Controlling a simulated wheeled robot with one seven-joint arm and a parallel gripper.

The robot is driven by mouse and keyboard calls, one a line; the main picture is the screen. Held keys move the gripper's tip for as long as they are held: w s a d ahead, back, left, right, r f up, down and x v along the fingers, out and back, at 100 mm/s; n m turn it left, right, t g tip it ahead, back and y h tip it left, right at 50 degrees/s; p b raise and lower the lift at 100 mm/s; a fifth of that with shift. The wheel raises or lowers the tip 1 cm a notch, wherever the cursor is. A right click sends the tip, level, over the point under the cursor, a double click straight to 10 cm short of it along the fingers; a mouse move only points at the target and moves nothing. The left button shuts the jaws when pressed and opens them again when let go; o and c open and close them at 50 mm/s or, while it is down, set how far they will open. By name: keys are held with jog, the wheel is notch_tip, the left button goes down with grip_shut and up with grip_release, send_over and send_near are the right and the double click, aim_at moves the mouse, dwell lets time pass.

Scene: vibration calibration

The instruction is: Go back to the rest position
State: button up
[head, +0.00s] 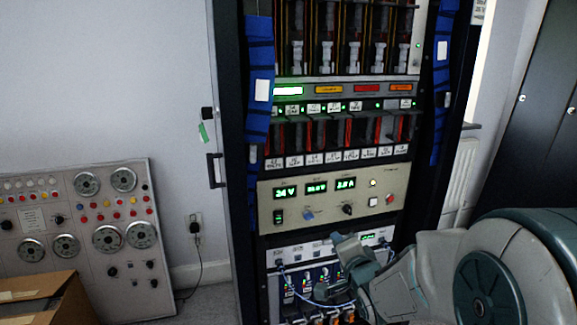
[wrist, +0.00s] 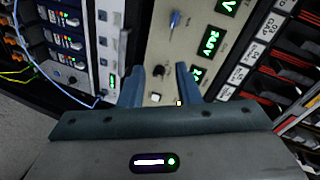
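My gripper (head: 355,250) is in front of the lower part of the equipment rack (head: 247,215) in the head view, with my arm reaching in from the lower right. In the wrist view my gripper (wrist: 160,78) has its two blue-grey fingers apart, with nothing between them. Behind the fingers is the beige power panel (wrist: 165,45), which in the head view (head: 270,225) shows green readouts, knobs and lit buttons. I cannot tell whether a fingertip touches the rack face.
A white module row (head: 300,252) with cables sits below the beige panel. Card slots (head: 345,135) are above it. A gauge console (head: 75,215) and cardboard box (head: 45,300) stand at left. A dark cabinet (head: 540,100) is at right.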

jog(key=s+r+n+g+h+p, duration=0.1)
jog(key=s+r+n+g+p, duration=0.5)
jog(key=s, duration=0.5)
jog(key=s+r+n+g+h+p, duration=0.1)
jog(key=s+r+n+g+p, duration=0.5)
jog(key=s+r+p, duration=0.5)
jog(key=shift+s+d+r+p, duration=0.15)
jog(key=shift+s+r+p, duration=0.05)
jog(key=shift+s+p, duration=0.4)
